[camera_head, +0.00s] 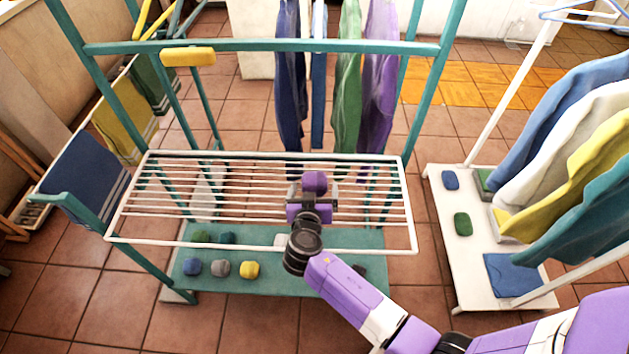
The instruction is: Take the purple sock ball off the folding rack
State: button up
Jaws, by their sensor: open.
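The purple sock ball (315,181) rests on the white wire top of the folding rack (130,240), right of its middle. My gripper (311,190) is open and reaches over the rack from the front. Its fingers are at the near side of the sock ball. I cannot tell whether they touch it or lie around it, as the gripper body hides the ball's near lower part.
A teal shelf (330,290) under the wires holds several sock balls, including a yellow one (249,269). Teal uprights and a crossbar (330,46) frame the rack. Cloths hang behind, among them a purple one (379,80). A white garment rack (445,240) stands right.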

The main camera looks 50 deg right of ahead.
jog(key=shift+w+d+f, duration=0.1)
jog(key=shift+w+d, duration=0.05)
jog(key=c, duration=1.4)
jog(key=shift+c, duration=0.2)
